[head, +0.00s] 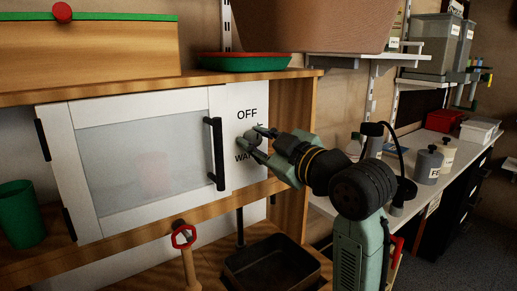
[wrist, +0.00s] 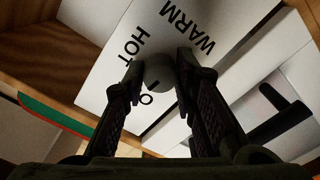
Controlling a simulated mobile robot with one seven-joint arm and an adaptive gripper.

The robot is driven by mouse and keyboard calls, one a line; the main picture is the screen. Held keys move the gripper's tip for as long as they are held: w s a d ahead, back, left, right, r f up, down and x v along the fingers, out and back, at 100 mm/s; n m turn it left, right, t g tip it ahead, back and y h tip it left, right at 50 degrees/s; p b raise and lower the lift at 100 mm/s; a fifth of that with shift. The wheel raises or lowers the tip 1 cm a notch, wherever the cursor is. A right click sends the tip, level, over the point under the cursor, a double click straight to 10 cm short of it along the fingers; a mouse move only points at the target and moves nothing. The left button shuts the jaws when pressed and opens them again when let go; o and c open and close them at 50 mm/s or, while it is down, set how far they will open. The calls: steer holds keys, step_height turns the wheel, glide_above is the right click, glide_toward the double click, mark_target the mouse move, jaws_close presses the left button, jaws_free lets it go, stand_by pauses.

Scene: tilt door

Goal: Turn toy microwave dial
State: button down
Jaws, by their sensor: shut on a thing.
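The toy microwave has a white door (head: 150,160) with a clouded window and a black handle (head: 214,153); the door is shut. Right of it is a white panel with OFF above the dial and a partly covered WARM below. The grey dial (head: 250,136) is partly hidden by my gripper (head: 256,138), whose fingers are on either side of it. In the wrist view the round dial (wrist: 159,76) sits between my gripper's fingertips (wrist: 159,68), shut on it. WARM and HOT show beyond it; OFF is partly covered. I cannot tell where the dial points.
The handle, also in the wrist view (wrist: 277,112), stands out close to my gripper. A green tray (head: 245,62) lies on top of the wooden unit. A dark pan (head: 272,264) and a red-ended handle (head: 184,237) are below. A green cup (head: 21,214) stands left.

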steer(key=shift+n+b, duration=0.3)
steer(key=shift+n, duration=0.3)
steer(key=c, duration=1.3)
jaws_free()
steer(key=v, duration=1.2)
